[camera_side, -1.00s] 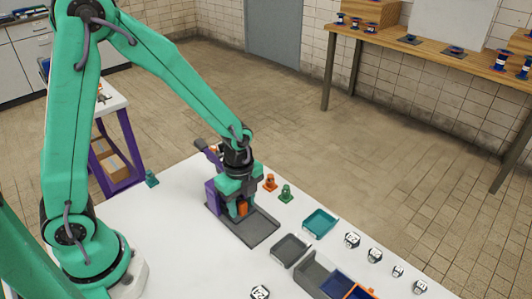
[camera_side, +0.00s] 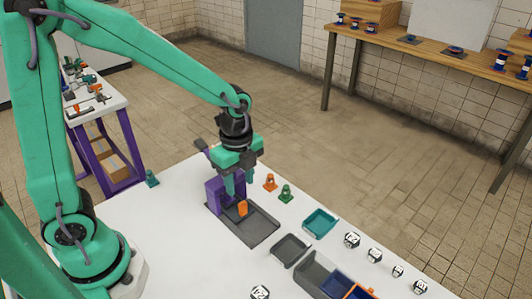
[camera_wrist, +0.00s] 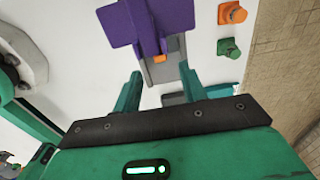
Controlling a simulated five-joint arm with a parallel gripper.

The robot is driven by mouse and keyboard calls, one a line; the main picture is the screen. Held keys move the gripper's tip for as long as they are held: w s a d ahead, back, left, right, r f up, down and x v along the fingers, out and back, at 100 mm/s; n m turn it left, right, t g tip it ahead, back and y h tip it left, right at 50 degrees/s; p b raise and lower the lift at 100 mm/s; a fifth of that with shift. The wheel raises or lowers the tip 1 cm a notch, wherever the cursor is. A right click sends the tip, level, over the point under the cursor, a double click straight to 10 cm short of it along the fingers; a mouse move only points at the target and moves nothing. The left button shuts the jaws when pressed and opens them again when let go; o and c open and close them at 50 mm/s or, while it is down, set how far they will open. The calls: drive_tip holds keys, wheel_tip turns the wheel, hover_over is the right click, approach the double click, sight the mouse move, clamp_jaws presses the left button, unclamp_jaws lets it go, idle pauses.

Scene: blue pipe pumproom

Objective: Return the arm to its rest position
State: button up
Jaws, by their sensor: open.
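My green arm reaches over the white table from the left in the side view. My gripper (camera_side: 238,184) hangs above the dark grey tray, beside the purple block (camera_side: 218,190). Its two green fingers are apart with nothing between them; they also show spread in the wrist view (camera_wrist: 160,88). A small orange piece (camera_side: 242,208) stands on the dark grey tray (camera_side: 262,232), below the fingers. The purple block (camera_wrist: 150,22) and part of the orange piece (camera_wrist: 166,57) show ahead of the fingers in the wrist view.
An orange cone (camera_side: 270,182) and a green cone (camera_side: 286,194) stand right of my gripper. A teal bin (camera_side: 320,222), a grey bin (camera_side: 290,249) and several white marked blocks (camera_side: 352,240) lie further right.

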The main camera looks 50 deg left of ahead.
drive_tip(key=shift+r, duration=0.1)
idle(0.3)
drive_tip(key=s+a+r+n+t, duration=0.2)
drive_tip(key=s+a+r+n, duration=0.1)
drive_tip(key=s+r+n, duration=0.2)
drive_tip(key=s+a+r+n+t, duration=0.3)
drive_tip(key=s+r+n, duration=0.3)
drive_tip(key=r+n, duration=0.3)
drive_tip(key=n, duration=0.4)
drive_tip(key=shift+t, duration=0.3)
